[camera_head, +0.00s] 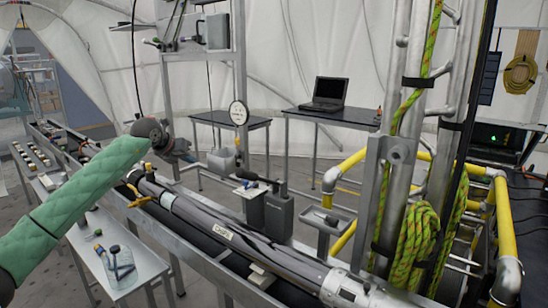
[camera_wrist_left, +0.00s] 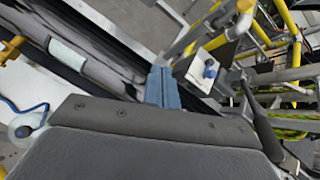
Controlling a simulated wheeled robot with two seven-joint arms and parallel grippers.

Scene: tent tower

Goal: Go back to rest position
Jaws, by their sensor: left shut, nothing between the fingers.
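My left arm comes in from the left in a green sleeve. Its gripper (camera_head: 190,157) hangs over the far side of the long metal trough and looks small and partly hidden behind the wrist. In the left wrist view the blue-grey fingers (camera_wrist_left: 163,88) are together, with nothing between them. A long grey tube (camera_head: 225,232) with a white label lies in the trough below and to the right of the gripper. It also shows in the left wrist view (camera_wrist_left: 98,68), apart from the fingers. My right gripper is in neither view.
A side table (camera_head: 142,270) with a clear container (camera_head: 119,267) stands at the front left. A metal tower with green rope (camera_head: 413,240) and yellow rails (camera_head: 508,235) stands at the right. A laptop (camera_head: 327,92) sits on a back table. Floor shows behind the trough.

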